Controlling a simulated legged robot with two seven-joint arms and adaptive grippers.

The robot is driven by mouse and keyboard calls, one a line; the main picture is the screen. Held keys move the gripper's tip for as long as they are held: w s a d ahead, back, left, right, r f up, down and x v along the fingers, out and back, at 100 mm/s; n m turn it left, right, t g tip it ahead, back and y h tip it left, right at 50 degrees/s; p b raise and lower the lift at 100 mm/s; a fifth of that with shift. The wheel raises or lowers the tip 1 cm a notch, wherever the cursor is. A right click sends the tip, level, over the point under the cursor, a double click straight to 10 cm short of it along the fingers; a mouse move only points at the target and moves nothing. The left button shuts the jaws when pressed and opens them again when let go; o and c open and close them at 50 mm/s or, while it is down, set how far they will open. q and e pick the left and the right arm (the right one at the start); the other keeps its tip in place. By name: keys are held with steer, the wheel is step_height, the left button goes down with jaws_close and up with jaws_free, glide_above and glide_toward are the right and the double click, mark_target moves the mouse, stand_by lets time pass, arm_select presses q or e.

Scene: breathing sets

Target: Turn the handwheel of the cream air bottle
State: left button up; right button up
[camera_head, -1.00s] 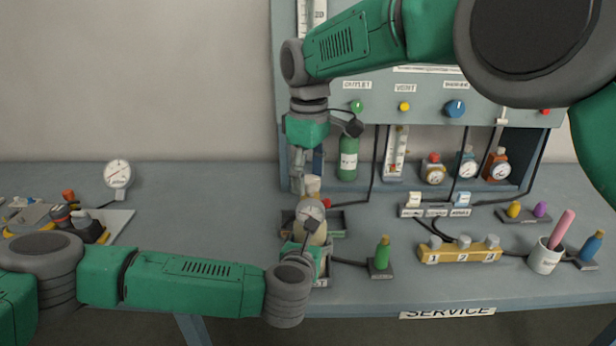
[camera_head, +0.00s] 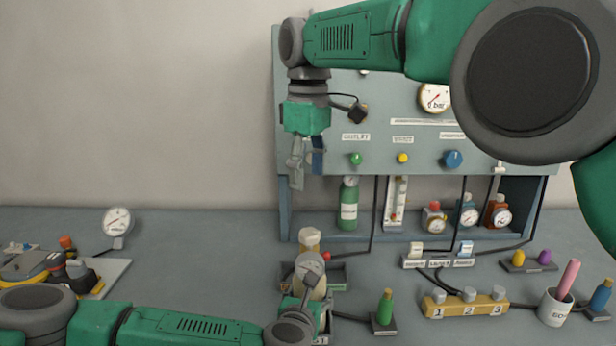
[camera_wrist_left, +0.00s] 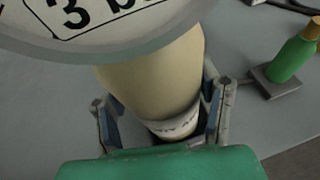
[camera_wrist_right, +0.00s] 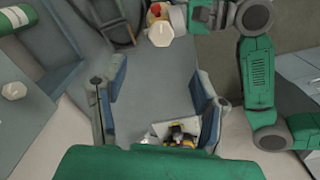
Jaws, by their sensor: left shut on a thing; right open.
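The cream air bottle (camera_head: 318,286) stands upright at the front of the bench, with a round gauge (camera_head: 310,264) on its side and a pale handwheel (camera_head: 309,238) on top. My left gripper (camera_wrist_left: 163,108) is shut around the bottle's lower body, near a white label (camera_wrist_left: 176,124). The gauge's large face covers the top of the left wrist view. My right gripper (camera_head: 306,165) is open and empty, pointing down well above the handwheel. In the right wrist view the pale faceted handwheel (camera_wrist_right: 160,33) lies beyond the fingertips, apart from them.
A grey panel (camera_head: 380,112) with knobs stands behind, with a green bottle (camera_head: 348,205) below it. A green cylinder (camera_head: 385,308) and a yellow numbered block (camera_head: 466,305) stand to the right.

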steer(key=shift+c, duration=0.3)
steer(key=w+d+f+m+t, duration=0.2)
steer(key=w+d+f+t, duration=0.3)
steer(key=w+d+f, duration=0.45)
steer(key=n+t+y, duration=0.2)
steer(key=t+y, duration=0.1)
steer(key=y, duration=1.3)
glide_toward(301, 230)
steer(key=x, duration=1)
steer(key=shift+w+a+t, duration=0.25)
steer(key=shift+a+t, duration=0.05)
steer(key=shift+t, duration=0.1)
steer(key=shift+f, duration=0.1)
jaws_close()
steer(key=shift+d, duration=0.1)
